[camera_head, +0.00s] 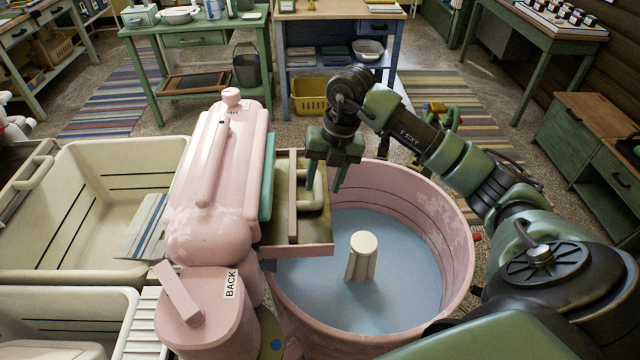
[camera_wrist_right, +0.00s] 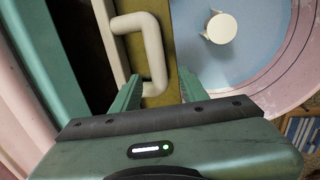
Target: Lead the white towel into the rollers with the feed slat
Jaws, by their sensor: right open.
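An olive board (camera_head: 312,226) with a cream loop handle (camera_head: 317,196), apparently the feed slat, lies on the tub side of the pink wringer (camera_head: 205,190). The handle also shows in the right wrist view (camera_wrist_right: 156,55). My right gripper (camera_head: 326,180) is open above the handle, its fingertips on either side of the handle's near end. I cannot tell whether they touch it. A pale cloth with dark blue stripes (camera_head: 147,228) hangs on the wringer's left side; I cannot tell if it is the white towel. The rollers are hidden under the pink housing. My left gripper is not in view.
The pink tub (camera_head: 455,215) holds blue water and a cream agitator post (camera_head: 362,250). Cream basins (camera_head: 60,205) stand left of the wringer. A green table (camera_head: 195,27) and a blue-legged table (camera_head: 335,8) stand behind. Open floor lies beyond the tub.

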